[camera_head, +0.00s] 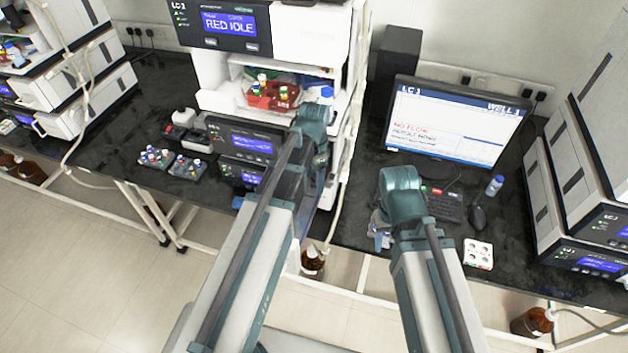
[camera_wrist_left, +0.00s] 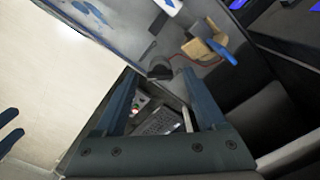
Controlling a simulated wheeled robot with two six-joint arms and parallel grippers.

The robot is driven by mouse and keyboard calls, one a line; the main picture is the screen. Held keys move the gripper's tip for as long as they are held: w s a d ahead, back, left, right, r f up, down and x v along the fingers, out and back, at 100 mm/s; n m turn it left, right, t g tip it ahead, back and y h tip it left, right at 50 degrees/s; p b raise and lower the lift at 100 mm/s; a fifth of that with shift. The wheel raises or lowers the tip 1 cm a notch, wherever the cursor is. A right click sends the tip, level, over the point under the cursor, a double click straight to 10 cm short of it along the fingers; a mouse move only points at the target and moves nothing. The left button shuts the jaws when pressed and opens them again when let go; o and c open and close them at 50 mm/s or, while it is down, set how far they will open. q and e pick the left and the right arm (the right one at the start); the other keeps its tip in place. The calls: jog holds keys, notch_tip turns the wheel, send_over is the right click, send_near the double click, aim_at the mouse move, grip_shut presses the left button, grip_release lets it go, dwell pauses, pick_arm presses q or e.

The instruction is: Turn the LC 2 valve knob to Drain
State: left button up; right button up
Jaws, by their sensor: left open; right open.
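My left gripper (camera_wrist_left: 159,76) is open in the left wrist view, its two dark blue fingers apart. A small dark round piece (camera_wrist_left: 160,71) shows between the fingertips, and I see no grip on it. A tan piece with a blue lever (camera_wrist_left: 222,52) is just beyond the right finger. I cannot read any Drain mark or tell for sure which piece is the LC 2 valve knob. In the head view my left arm covers the right front of the middle instrument stack (camera_head: 240,145). My right gripper (camera_head: 381,237) is open, low at the table edge, mostly hidden under its wrist.
A monitor (camera_head: 455,125), keyboard (camera_head: 442,205), mouse (camera_head: 478,218) and white card (camera_head: 479,254) are on the right bench. A red tray (camera_head: 272,97) is in the middle stack. Vial racks (camera_head: 188,168) stand left of it. Brown bottles (camera_head: 312,262) stand below.

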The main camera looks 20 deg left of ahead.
pick_arm(q)
grip_shut()
jog(key=shift+n, duration=0.4)
jog(key=n, duration=0.3)
jog(key=shift+n, duration=0.4)
jog(key=n, duration=0.4)
jog(key=shift+n, duration=0.3)
jog(key=n, duration=0.4)
jog(key=shift+n, duration=2.5)
